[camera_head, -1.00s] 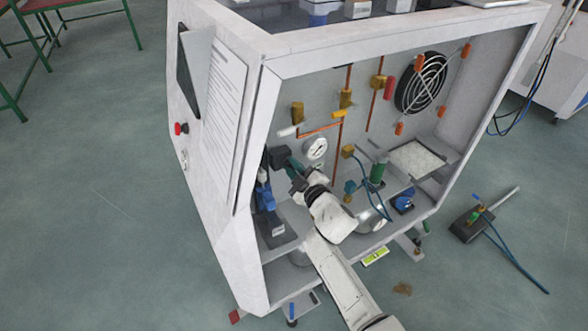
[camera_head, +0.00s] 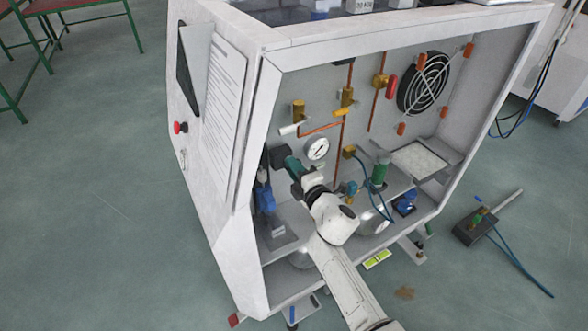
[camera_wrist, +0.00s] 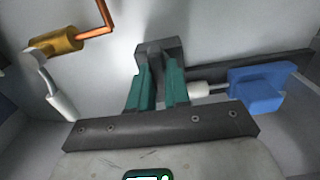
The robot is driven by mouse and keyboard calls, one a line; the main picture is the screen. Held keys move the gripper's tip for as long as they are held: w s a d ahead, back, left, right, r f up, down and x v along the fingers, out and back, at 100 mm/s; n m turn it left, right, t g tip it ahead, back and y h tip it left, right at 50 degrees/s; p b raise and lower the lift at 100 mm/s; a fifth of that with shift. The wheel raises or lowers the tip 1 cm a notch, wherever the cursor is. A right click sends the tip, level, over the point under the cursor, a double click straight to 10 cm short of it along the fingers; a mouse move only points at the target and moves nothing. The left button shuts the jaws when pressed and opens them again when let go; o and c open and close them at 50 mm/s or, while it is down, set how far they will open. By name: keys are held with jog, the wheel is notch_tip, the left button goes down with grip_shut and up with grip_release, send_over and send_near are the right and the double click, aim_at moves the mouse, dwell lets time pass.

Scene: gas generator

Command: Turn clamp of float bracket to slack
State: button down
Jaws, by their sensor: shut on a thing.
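My gripper (camera_head: 286,160) reaches into the left part of the open cabinet, close to its inner left side. In the wrist view its two teal fingers (camera_wrist: 159,76) are shut on a dark grey block, which I take for the clamp of the float bracket (camera_wrist: 160,50). The block's top shows above the fingertips; its lower part is hidden between them. A dark bar (camera_wrist: 290,65) runs off to the right behind it. In the head view the clamp (camera_head: 277,154) is a small dark shape at the fingertips. How far it is turned cannot be told.
A blue part (camera_wrist: 257,90) with a white stem is close right of the fingers in the wrist view. A brass valve (camera_wrist: 55,43) with a white handle is at left. A gauge (camera_head: 318,149) and green-topped fitting (camera_head: 379,173) stand right of my gripper. The cabinet's left frame (camera_head: 252,190) is near.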

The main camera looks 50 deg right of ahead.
jog(key=shift+f, duration=0.1)
dwell(0.5)
jog(key=c, duration=1.1)
grip_release()
jog(key=v, duration=1.1)
jog(key=shift+w, duration=0.1)
